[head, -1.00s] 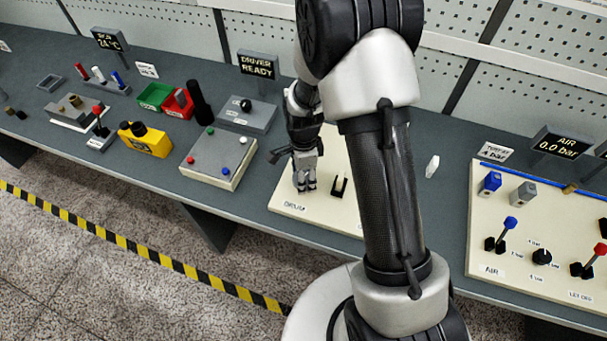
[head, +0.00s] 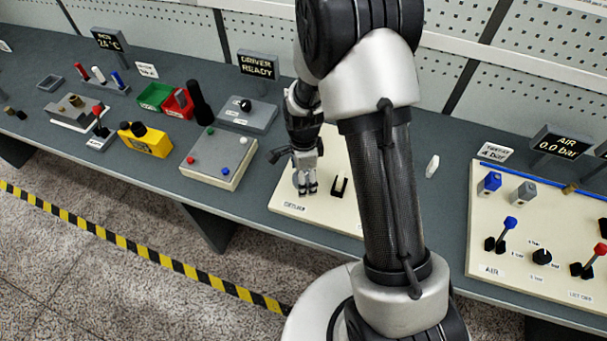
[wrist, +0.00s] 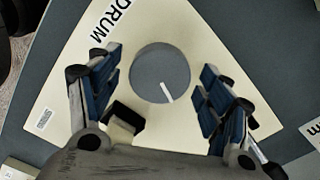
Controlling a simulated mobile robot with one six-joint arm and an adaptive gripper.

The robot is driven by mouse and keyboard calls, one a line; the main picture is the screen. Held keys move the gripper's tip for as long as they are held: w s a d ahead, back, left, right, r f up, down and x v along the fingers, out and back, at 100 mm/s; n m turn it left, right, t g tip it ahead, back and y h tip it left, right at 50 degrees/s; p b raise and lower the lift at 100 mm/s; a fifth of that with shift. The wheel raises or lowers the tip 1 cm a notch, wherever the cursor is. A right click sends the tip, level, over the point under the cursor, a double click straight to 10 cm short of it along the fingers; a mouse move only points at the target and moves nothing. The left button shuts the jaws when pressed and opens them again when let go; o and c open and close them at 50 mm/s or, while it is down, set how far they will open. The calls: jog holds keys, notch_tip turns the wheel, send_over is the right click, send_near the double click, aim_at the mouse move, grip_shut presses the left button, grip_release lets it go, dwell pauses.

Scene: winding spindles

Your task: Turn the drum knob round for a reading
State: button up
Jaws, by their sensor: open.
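The drum knob (wrist: 160,73) is a round grey disc with a white pointer line, set on a cream panel (wrist: 205,25) with the printed label DRUM (wrist: 110,20). In the wrist view the pointer runs from near the middle toward the lower right rim. My gripper (wrist: 160,80) is open, its blue-padded fingers on either side of the knob with a gap showing on both sides. In the head view my gripper (head: 306,190) is over the left part of the panel and hides the knob.
A black upright fork (head: 339,187) stands on the panel just right of my gripper. A box with coloured buttons (head: 218,158) is to the left. A panel with levers (head: 535,262) is at the right. A display (head: 258,66) reads DRIVER READY.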

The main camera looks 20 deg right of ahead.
notch_tip(320, 180, up, 12)
dwell(0.6)
jog(key=shift+r, duration=0.1)
jog(key=s+r+n+t, duration=0.2)
jog(key=s+r+n, duration=0.75)
jog(key=r, duration=0.45)
jog(key=s+r+n+t+b, duration=0.1)
jog(key=s+r+n+t, duration=0.1)
jog(key=s+n, duration=0.7)
jog(key=shift+s+r+t, duration=0.3)
jog(key=shift+s+r, duration=0.15)
jog(key=shift+s, duration=1.1)
jog(key=shift+n, duration=0.25)
